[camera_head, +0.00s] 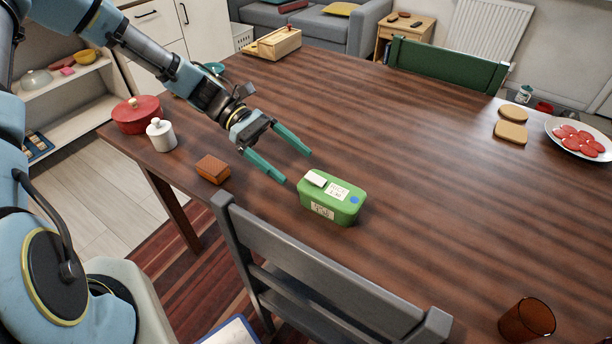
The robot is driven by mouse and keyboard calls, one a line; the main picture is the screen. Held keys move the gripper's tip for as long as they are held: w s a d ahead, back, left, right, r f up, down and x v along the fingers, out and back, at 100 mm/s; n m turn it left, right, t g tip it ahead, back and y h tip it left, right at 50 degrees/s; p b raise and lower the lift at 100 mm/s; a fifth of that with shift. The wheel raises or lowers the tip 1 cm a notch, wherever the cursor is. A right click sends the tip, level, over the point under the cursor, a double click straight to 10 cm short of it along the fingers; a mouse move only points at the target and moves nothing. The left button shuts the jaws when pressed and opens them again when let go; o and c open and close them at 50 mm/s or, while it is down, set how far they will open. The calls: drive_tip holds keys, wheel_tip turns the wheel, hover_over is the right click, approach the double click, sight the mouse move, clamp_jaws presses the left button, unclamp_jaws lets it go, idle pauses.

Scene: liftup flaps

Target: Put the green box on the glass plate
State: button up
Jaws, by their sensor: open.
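The green box (346,211), with white labels and a blue dot, sits on the dark wooden table (410,160) near its front edge. My gripper (296,167) is open and empty. Its two teal fingers point toward the box from the upper left and look apart from it; their height above the table is hard to judge. I cannot make out a clear glass plate. A white plate (552,124) holding red slices stands at the far right, and I cannot tell whether it is glass.
A grey chair (310,285) stands at the front edge, a green chair (450,68) at the back. A brown block (212,169), white jar (161,135) and red pot (137,115) stand left. An amber cup (527,320) is at front right. The table's middle is clear.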

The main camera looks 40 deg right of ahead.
drive_tip(key=shift+w+a+r, duration=0.15)
drive_tip(key=shift+w+r, duration=0.1)
drive_tip(key=shift+w, duration=0.3)
drive_tip(key=w+a+t, duration=0.1)
drive_tip(key=w+a, duration=0.1)
drive_tip(key=a, duration=0.1)
drive_tip(key=w+a+m+t+y, duration=0.1)
drive_tip(key=w+a+t, duration=0.1)
drive_tip(key=a, duration=0.2)
drive_tip(key=w+a+t, duration=0.2)
drive_tip(key=a, duration=0.2)
drive_tip(key=shift+w+a+f+m+y, duration=0.1)
drive_tip(key=shift+f+m+y, duration=0.05)
drive_tip(key=shift+m+y, duration=0.25)
drive_tip(key=w+a+r+m+t, duration=0.1)
drive_tip(key=w+a+r+t, duration=0.1)
drive_tip(key=a, duration=0.5)
drive_tip(key=w+a+r+m+t+y, duration=0.1)
drive_tip(key=a+r+t, duration=0.3)
drive_tip(key=a, duration=0.4)
drive_tip(key=w+a+r+m+t+y, duration=0.1)
drive_tip(key=w+a+r+t, duration=0.1)
drive_tip(key=a, duration=0.6)
wheel_tip(320, 180, up, 2)
drive_tip(key=shift+w+r+t, duration=0.15)
drive_tip(key=shift+w+t, duration=0.25)
drive_tip(key=shift+t, duration=0.3)
drive_tip(key=shift+a, duration=0.1)
